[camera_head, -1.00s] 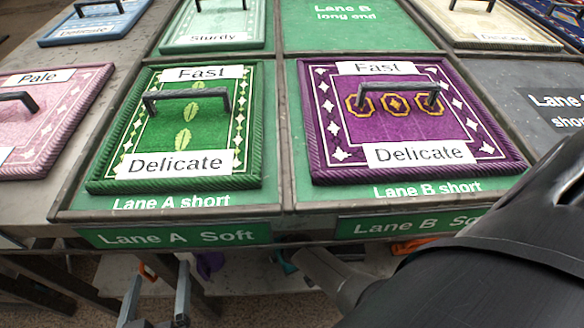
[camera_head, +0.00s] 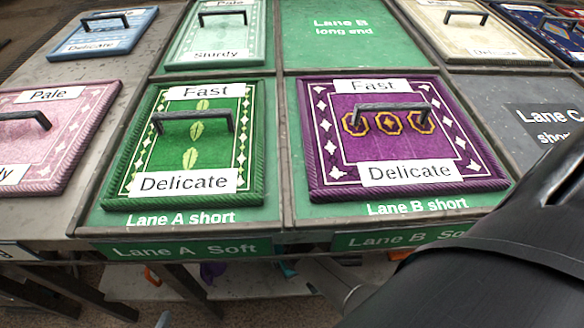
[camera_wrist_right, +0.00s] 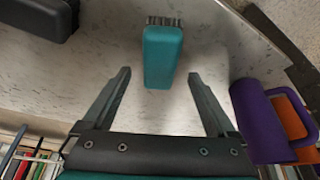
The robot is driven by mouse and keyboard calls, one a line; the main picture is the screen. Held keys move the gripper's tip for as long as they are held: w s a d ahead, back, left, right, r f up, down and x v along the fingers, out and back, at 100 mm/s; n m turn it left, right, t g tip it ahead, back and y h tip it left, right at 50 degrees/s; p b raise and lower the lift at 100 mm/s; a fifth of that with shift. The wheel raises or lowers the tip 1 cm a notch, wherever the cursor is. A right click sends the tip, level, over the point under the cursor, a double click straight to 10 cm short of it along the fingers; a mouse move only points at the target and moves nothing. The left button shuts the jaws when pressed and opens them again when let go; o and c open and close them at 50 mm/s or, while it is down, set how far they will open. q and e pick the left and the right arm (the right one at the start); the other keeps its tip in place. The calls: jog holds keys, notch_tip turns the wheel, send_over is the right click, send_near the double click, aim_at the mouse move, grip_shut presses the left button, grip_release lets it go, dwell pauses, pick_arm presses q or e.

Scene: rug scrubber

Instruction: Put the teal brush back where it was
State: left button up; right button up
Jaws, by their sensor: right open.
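The teal brush (camera_wrist_right: 162,55) lies on a pale speckled shelf in the right wrist view, its dark bristles pointing to the top of the picture. My right gripper (camera_wrist_right: 159,75) is open, with one fingertip on each side of the brush's near end and clear gaps between. Nothing is held. In the head view only a small teal bit (camera_head: 287,268) shows below the table edge, beside my right arm. A small grey tip (camera_head: 163,320) at the bottom edge may be my left gripper; its jaws are not visible.
A dark object (camera_wrist_right: 38,18) is at upper left. The shelf (camera_wrist_right: 100,45) is bare around the teal brush. Above, the table holds a green rug (camera_head: 190,150) and a purple rug (camera_head: 395,140).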

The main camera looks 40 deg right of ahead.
jog(key=p+v, duration=0.2)
jog(key=v, duration=0.1)
jog(key=shift+r+p, duration=0.2)
jog(key=shift+p, duration=0.1)
jog(key=shift+p+v, duration=0.65)
jog(key=shift+v, duration=0.2)
pick_arm(q)
jog(key=s+a+f+g+y, duration=0.1)
jog(key=s+a+f+g, duration=0.2)
jog(key=f, duration=0.3)
jog(key=shift+f+g+p, duration=0.35)
jog(key=shift+g+p, duration=0.05)
pick_arm(e)
jog(key=shift+s+r, duration=0.3)
jog(key=shift+r, duration=0.2)
pick_arm(q)
jog(key=shift+s, duration=0.15)
